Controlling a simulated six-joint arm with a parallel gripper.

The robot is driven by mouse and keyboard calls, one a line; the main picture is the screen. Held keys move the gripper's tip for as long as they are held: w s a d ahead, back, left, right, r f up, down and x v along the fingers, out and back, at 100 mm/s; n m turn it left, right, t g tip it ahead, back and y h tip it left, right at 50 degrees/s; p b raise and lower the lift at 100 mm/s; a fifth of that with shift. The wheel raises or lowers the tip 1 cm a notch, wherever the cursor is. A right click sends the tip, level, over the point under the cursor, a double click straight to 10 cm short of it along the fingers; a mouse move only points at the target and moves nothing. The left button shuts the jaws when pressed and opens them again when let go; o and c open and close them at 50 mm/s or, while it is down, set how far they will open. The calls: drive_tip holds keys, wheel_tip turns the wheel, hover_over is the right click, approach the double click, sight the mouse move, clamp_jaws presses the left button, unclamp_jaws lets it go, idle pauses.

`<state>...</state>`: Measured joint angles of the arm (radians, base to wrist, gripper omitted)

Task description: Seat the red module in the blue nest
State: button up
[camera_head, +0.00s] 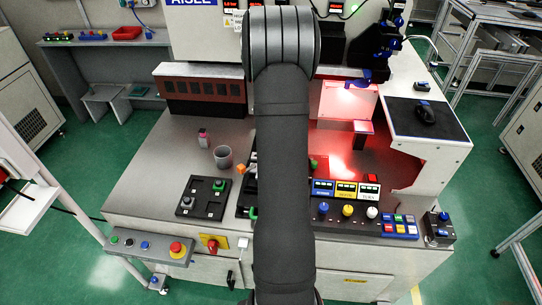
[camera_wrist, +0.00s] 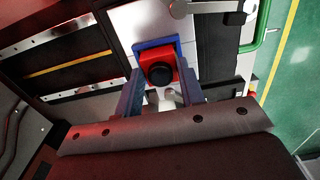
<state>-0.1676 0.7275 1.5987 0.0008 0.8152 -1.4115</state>
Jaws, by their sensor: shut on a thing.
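The red module (camera_wrist: 161,62) carries a round black part (camera_wrist: 160,75) and shows in the middle of the wrist view. My gripper (camera_wrist: 160,88) is shut on it, with one dark bluish finger on its left side and one on its right. The blue nest (camera_wrist: 153,43) shows as a blue border along the module's far edge, on a pale plate. The module overlaps the nest in this view; I cannot tell whether it is down inside it or just above. In the head view my own arm hides the gripper, the module and the nest.
A pale plate (camera_wrist: 138,22) lies beyond the nest, and a metal bar with a rounded end (camera_wrist: 180,9) is near the top. A green handle (camera_wrist: 272,40) is at the right. In the head view, a grey cup (camera_head: 223,157) and switch panel (camera_head: 203,197) stand left of my arm.

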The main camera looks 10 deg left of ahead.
drive_tip(key=shift+f, duration=0.1)
drive_tip(key=o, duration=1.1)
drive_tip(key=shift+c, duration=0.2)
wheel_tip(320, 180, up, 18)
drive_tip(key=shift+f, duration=0.25)
drive_tip(key=shift+f, duration=0.15)
wheel_tip(320, 180, down, 17)
drive_tip(key=shift+f, duration=0.1)
drive_tip(key=shift+r, duration=0.45)
